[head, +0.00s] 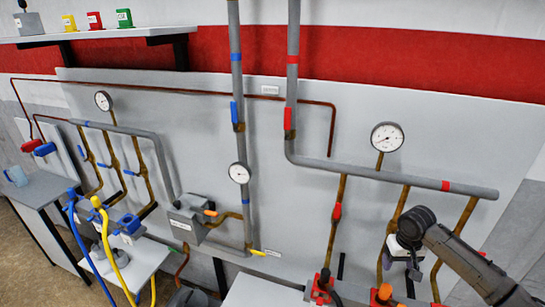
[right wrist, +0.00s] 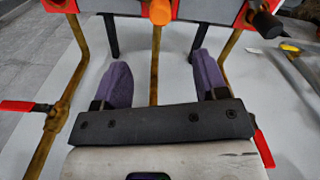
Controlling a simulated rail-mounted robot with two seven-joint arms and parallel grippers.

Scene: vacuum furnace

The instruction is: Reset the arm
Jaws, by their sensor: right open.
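My right arm comes in from the lower right in the head view. Its wrist and gripper (head: 412,258) are in front of the right part of the pipe panel, near brass pipes. In the right wrist view the right gripper (right wrist: 160,78) shows two purple finger pads spread wide apart, with nothing held between them. A brass pipe (right wrist: 155,65) shows behind the gap. I cannot tell how far it is from the fingers. My left gripper is not in view.
A grey panel (head: 335,115) carries pipes, gauges (head: 387,137) and red and blue valve handles. An orange knob (head: 385,292) is low beside my right gripper. Blue (head: 78,235) and yellow (head: 108,245) hoses stand at left. A shelf (head: 100,36) holds coloured blocks.

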